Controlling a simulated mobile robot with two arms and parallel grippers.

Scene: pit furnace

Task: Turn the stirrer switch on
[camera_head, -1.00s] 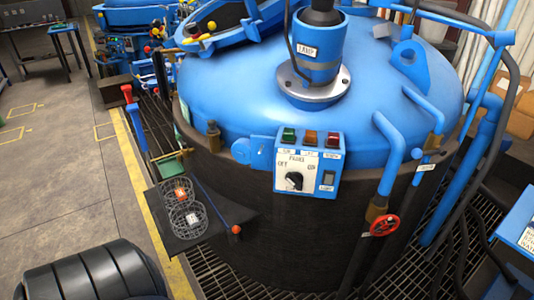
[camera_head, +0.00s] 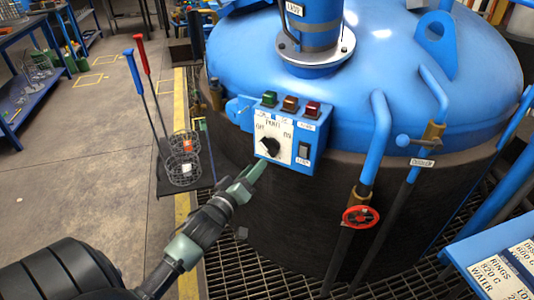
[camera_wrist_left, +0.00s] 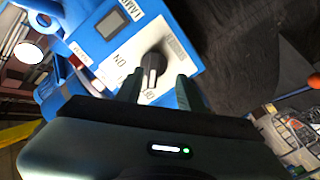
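The stirrer switch is a black rotary knob (camera_head: 270,146) on the white face of a blue control box (camera_head: 318,140) on the furnace's side. OFF is marked at its left and ON at its right. In the left wrist view the knob (camera_wrist_left: 152,70) lies just past my fingertips, its pointer seemingly toward OFF. My left gripper (camera_head: 252,174) is just below and left of the knob in the head view. In the wrist view its two fingers (camera_wrist_left: 158,92) are apart, on either side of the knob's line. Contact cannot be told. My right gripper is out of view.
A red valve wheel (camera_head: 360,217) and pipes stand at right. Wire baskets (camera_head: 183,172) with long handles stand at left.

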